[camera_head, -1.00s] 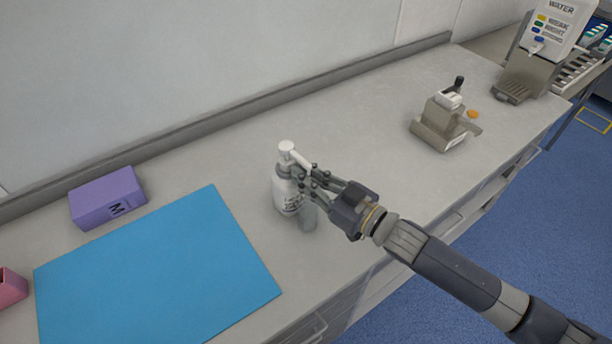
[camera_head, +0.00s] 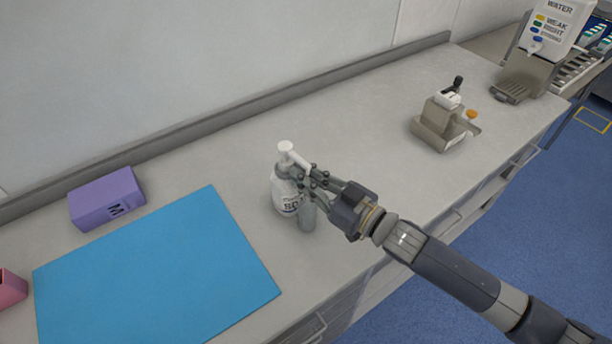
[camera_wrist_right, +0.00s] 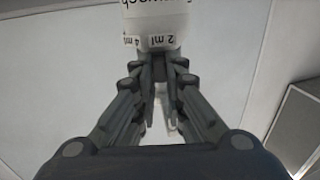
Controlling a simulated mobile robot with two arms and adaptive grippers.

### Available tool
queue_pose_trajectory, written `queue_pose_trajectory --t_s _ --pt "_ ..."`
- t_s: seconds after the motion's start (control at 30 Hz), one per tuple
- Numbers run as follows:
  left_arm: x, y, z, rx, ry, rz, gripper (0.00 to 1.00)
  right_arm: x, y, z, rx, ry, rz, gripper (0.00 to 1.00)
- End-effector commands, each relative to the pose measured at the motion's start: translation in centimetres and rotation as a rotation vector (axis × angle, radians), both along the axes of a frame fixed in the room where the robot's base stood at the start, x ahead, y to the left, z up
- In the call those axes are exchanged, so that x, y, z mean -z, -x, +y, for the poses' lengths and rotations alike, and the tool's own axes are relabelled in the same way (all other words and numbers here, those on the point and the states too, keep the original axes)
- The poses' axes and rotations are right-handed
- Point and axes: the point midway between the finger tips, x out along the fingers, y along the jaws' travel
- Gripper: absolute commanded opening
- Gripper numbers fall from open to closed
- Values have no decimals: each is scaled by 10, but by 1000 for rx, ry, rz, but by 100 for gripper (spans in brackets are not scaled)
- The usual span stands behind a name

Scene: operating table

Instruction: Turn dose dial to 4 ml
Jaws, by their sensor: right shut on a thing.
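A white pump bottle (camera_head: 284,194) with a printed label and a white pump head (camera_head: 286,148) stands upright on the counter. My right gripper (camera_head: 312,178) is at its upper part, just below the pump spout, fingers shut on the collar. In the right wrist view, a white dose dial (camera_wrist_right: 157,42) with "2 ml" and "4 ml" marks shows upside down at the tips of the gripper (camera_wrist_right: 160,75). "2 ml" is near the middle and "4 ml" is at the left. The fingers hide part of the dial. My left gripper is out of view.
A blue mat (camera_head: 150,275) and a purple box (camera_head: 105,198) marked "M" lie to the left. A beige device (camera_head: 440,120) stands to the right, and a water dispenser (camera_head: 545,55) stands farther back. A grey upright shape (camera_head: 308,216) shows beside the bottle.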

Motion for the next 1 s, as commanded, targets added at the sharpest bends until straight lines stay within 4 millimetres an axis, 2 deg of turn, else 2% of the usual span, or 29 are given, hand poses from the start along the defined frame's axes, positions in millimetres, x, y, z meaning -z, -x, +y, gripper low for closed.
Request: queue_pose_trajectory --t_s 0.13,0.17,0.2,0.23,0.67,1.0 --pt "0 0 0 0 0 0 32 -1 0 1 -2 -4 -2 0" --pt "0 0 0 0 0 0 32 -1 0 1 -2 -3 -3 18" --pt "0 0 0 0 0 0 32 -1 0 1 -2 -3 -3 27" --pt "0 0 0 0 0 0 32 -1 0 1 -2 -2 -2 32" --pt "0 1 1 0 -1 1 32 0 4 -5 0 -1 1 32" --pt "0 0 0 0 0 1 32 2 48 -53 0 2 4 32"
